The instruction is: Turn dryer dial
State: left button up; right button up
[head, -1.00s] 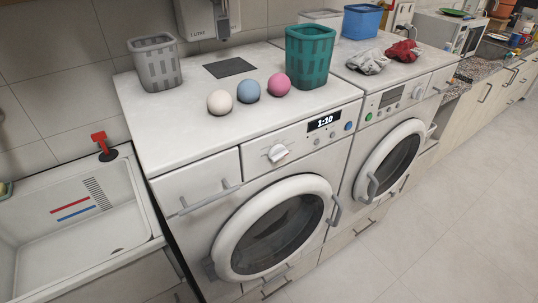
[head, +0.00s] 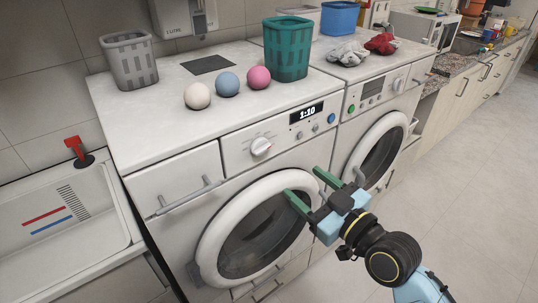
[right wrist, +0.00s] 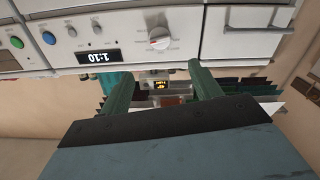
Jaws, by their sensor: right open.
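The dryer dial (head: 261,146) is a white round knob on the control panel of the left machine, left of a display reading 1:10 (head: 307,112). The dial also shows in the right wrist view (right wrist: 159,41), near the top middle. My right gripper (head: 306,184) is open and empty, with green fingers in front of the round door (head: 204,244), below and right of the dial and apart from it. In the right wrist view the fingers (right wrist: 200,78) point toward the panel. My left gripper is in neither view.
On the machine top stand a grey basket (head: 130,62), a green basket (head: 287,50), and white (head: 197,96), blue (head: 228,84) and pink (head: 258,77) balls. A second machine (head: 375,95) adjoins on the right. A sink (head: 60,215) lies left. The floor right is clear.

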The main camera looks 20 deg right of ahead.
aim_at(265, 148)
jog(key=x, duration=1.3)
jog(key=shift+w+p, duration=0.1)
jog(key=shift+p, duration=0.2)
jog(key=c, duration=1)
jog(key=shift+o, duration=0.2)
jog(key=m+p, duration=0.3)
jog(key=shift+r+m, duration=0.15)
jog(key=shift+m, duration=0.25)
jog(key=shift+d+m+p, duration=0.1)
jog(key=shift+m+p, duration=0.95)
jog(key=shift+m, duration=1.05)
